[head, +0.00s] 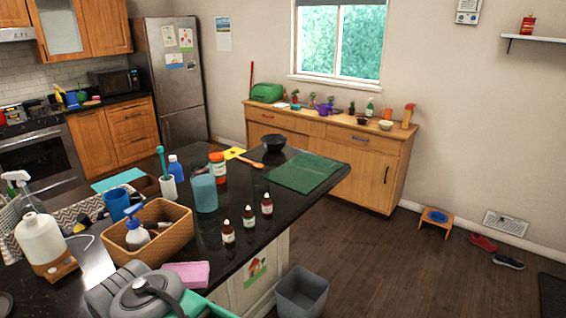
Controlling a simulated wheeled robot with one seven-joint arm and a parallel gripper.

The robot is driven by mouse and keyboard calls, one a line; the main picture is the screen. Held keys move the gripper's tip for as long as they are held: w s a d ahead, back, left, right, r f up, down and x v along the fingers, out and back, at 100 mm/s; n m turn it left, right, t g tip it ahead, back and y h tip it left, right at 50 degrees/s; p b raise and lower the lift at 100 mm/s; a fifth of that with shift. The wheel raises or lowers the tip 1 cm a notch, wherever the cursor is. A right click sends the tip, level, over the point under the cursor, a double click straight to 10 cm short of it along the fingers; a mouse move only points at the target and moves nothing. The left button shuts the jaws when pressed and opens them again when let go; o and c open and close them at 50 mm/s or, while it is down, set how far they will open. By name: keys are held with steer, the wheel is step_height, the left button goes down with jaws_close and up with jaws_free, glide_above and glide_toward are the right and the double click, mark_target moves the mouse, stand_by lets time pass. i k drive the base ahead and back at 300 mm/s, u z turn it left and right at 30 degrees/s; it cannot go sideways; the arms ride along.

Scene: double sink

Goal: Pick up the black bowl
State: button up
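The black bowl (273,142) stands upright on the dark counter (232,225), near its far end. It is to the left of a green mat (305,170) and just behind an orange wooden spoon (250,162). The bowl is small in view, and I cannot make out its inside clearly. My gripper is not in view, so its place relative to the bowl does not show.
A wicker basket (165,235) is at left. A grey bin (302,290) stands on the floor; floor (400,265) at right is mostly clear.

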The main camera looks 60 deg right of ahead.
mark_target(274, 145)
steer(key=z, duration=2.9)
steer(key=i, duration=4.35)
steer(key=u, duration=3)
